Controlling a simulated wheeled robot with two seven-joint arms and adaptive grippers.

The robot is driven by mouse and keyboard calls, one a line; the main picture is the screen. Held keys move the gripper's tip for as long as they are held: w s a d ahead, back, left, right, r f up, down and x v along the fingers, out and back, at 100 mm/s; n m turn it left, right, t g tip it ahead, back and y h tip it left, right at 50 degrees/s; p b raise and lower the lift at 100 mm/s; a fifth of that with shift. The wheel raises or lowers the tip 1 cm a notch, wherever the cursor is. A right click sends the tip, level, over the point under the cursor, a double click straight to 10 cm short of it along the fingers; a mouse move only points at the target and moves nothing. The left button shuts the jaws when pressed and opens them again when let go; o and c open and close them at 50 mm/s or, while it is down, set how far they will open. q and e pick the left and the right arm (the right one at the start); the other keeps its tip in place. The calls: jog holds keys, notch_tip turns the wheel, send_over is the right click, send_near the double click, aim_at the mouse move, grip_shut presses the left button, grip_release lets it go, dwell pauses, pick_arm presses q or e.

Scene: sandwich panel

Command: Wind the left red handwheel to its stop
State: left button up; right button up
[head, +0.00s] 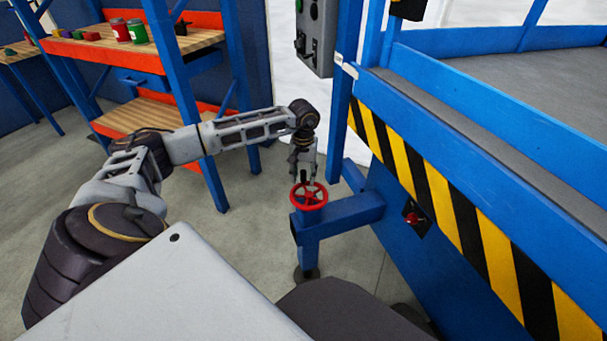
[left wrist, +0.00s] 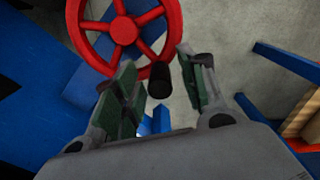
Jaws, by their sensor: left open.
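The red handwheel (head: 308,196) sits flat on a blue bracket (head: 345,214) beside the striped machine. It also shows at the top of the left wrist view (left wrist: 124,31), with spokes and a dark knob (left wrist: 159,80) on its rim. My left gripper (head: 304,180) points down just above the wheel in the head view. In the left wrist view its two green-padded fingers (left wrist: 160,85) are apart, with the dark knob between them. I cannot tell whether either finger touches the knob. My right gripper is not in view.
A blue press or lift with a yellow-black striped edge (head: 450,205) stands at the right, with a red knob (head: 412,218) on its side. A grey control box (head: 316,35) hangs above. A blue shelf rack (head: 185,90) with cans stands behind my left arm.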

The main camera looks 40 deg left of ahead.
pick_arm(q)
jog(key=shift+r, duration=0.1)
notch_tip(320, 180, up, 12)
dwell(0.7)
dwell(0.6)
